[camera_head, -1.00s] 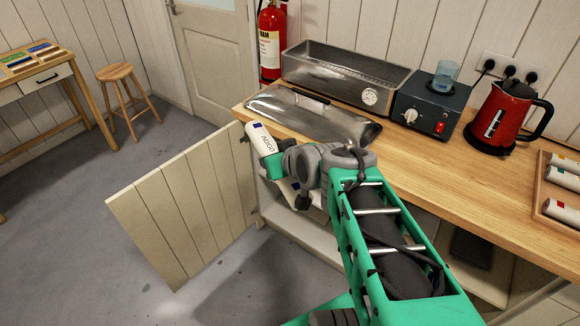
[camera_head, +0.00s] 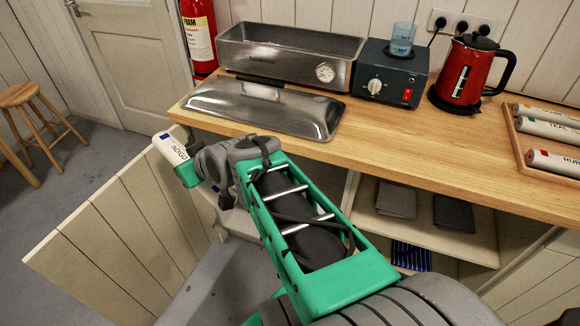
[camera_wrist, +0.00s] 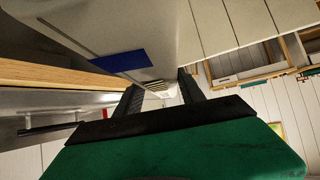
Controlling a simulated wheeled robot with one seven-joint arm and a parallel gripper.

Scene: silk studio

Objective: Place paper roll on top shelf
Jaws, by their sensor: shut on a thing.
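A white paper roll (camera_head: 169,148) with a blue mark and dark lettering is held at the end of my arm, left of the counter's front edge. It also fills the upper part of the wrist view (camera_wrist: 150,35), its blue label showing close up. My green gripper (camera_head: 187,172) is shut on it; the dark fingers (camera_wrist: 160,92) reach up to the roll in the wrist view. Under the counter, an open cupboard has an upper shelf (camera_head: 467,240) with grey folded pieces (camera_head: 396,200) and a darker one (camera_head: 453,213) on it.
The open cupboard door (camera_head: 125,235) stands left of my arm. On the counter (camera_head: 420,140) are a metal lid (camera_head: 262,110), a steel trough (camera_head: 290,45), a hotplate (camera_head: 390,75), a red kettle (camera_head: 465,75) and a tray of rolls (camera_head: 555,158). Blue striped cloth (camera_head: 410,257) lies below the shelf.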

